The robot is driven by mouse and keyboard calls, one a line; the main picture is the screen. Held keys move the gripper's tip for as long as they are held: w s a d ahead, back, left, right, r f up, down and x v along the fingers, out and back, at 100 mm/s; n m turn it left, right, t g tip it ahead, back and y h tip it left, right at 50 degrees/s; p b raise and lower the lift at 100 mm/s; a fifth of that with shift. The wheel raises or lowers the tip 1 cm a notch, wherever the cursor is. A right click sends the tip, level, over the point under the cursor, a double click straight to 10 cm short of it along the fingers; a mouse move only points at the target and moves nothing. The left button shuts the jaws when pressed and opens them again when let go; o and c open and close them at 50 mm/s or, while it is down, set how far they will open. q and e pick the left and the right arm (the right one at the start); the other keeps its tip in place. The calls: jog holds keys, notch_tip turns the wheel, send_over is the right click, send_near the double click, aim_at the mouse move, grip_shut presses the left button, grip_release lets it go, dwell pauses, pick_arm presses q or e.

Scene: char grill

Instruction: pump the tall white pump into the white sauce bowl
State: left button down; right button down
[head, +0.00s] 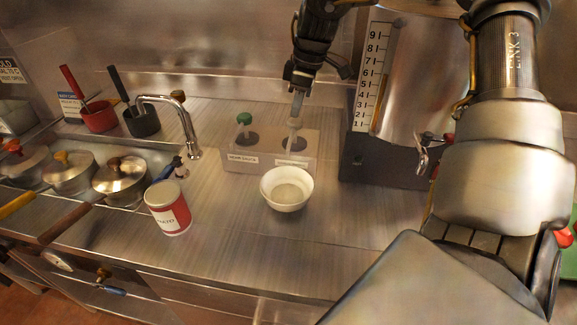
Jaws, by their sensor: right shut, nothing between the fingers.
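The tall white pump (294,126) stands in the right side of a low metal dispenser box (230,182), beside a shorter green pump (244,119). The white sauce bowl (287,203) sits on the counter just in front of the box, below the white pump. Its inside looks pale. My right gripper (298,88) points down from above, right over the white pump, shut and empty. Its fingertips are at or very near the pump's top; I cannot tell if they touch. My left gripper is not in view.
A red and white can (168,208) stands left of the bowl. A tap (170,104), lidded pots (119,178) and two handled pans (142,122) are at left. A tall metal container with a numbered scale (372,75) stands right of the pumps. The counter front is clear.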

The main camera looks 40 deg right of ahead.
jog(key=shift+r, duration=0.1)
dwell(0.5)
notch_tip(320, 180, up, 6)
jog(key=p, duration=0.3)
jog(key=shift+a, duration=0.1)
dwell(0.5)
